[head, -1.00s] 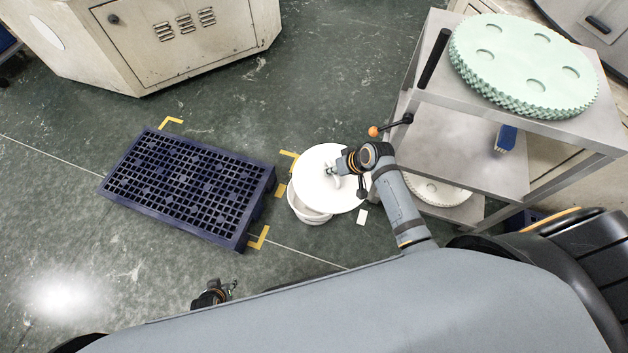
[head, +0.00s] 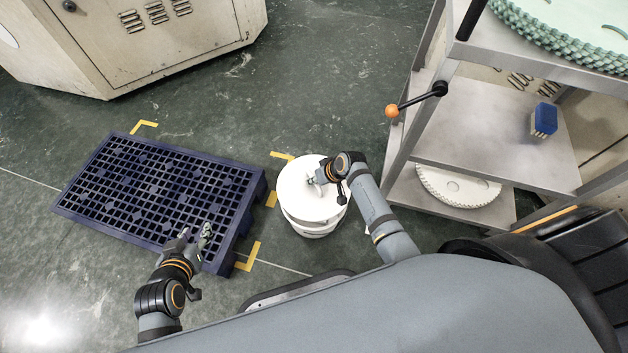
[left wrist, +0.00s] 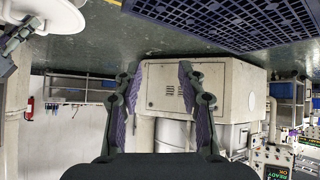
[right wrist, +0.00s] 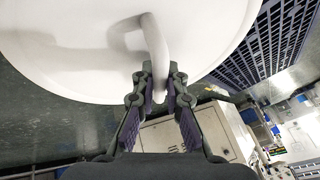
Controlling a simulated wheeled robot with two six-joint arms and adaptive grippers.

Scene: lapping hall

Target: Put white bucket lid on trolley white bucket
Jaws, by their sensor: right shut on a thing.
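The white bucket lid (head: 300,197) is a round white disc with a loop handle. My right gripper (head: 318,178) is shut on that handle; the right wrist view also shows the grip on the lid handle (right wrist: 152,50). The lid lies over the top of the white bucket (head: 308,229), slightly tilted or offset, and whether it is fully seated I cannot tell. The bucket stands on the floor, its lower wall showing beneath the lid. My left gripper (head: 193,235) is empty and open above the front right part of the pallet; its fingers are apart in the left wrist view (left wrist: 157,85).
A dark blue grid pallet (head: 150,187) lies left of the bucket, with yellow floor marks round it. A metal shelf trolley (head: 480,140) with an orange-knobbed lever (head: 391,111) stands to the right. A beige cabinet (head: 140,45) is at the back left. Floor behind the bucket is clear.

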